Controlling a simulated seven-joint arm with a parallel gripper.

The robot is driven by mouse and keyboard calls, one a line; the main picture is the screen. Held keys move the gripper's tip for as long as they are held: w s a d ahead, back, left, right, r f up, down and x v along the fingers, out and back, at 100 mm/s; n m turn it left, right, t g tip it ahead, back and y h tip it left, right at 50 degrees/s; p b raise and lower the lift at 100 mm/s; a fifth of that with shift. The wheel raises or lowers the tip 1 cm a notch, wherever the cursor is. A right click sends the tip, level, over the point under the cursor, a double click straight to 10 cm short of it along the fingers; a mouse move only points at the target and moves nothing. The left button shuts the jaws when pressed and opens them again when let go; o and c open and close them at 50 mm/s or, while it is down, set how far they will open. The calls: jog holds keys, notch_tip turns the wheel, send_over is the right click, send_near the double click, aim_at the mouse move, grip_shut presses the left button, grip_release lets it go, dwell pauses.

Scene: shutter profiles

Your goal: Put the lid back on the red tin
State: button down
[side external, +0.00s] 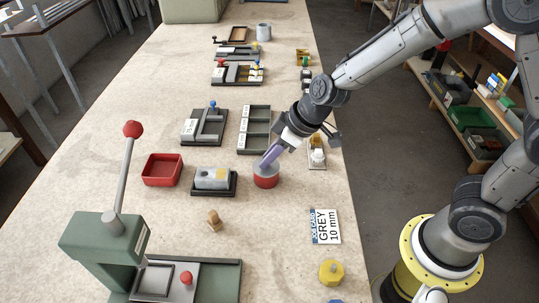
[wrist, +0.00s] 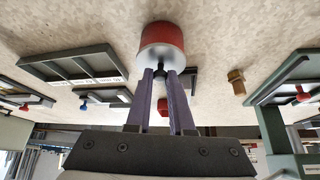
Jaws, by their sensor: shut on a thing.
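The red tin (side external: 266,182) stands upright on the bench, and it also shows at the top of the wrist view (wrist: 162,36). The grey lid (side external: 263,170) is at the tin's top, with its pale face showing in the wrist view (wrist: 152,58). My gripper (side external: 269,158) is above the tin, its purple fingers reaching down at a slant. In the wrist view the fingers (wrist: 161,76) are shut on the lid's small dark knob (wrist: 160,70). I see no clear gap between lid and tin, but cannot tell whether the lid is fully seated.
A grey block on a dark base (side external: 228,190) and a red open tray (side external: 162,169) stand left of the tin. A dark divided tray (side external: 254,130) lies behind. A wooden peg (side external: 215,220), job card (side external: 326,226) and green press (side external: 100,240) are nearer the camera.

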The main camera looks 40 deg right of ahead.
jog(key=shift+c, duration=1.2)
grip_release()
jog(key=shift+r, duration=3.5)
grip_shut()
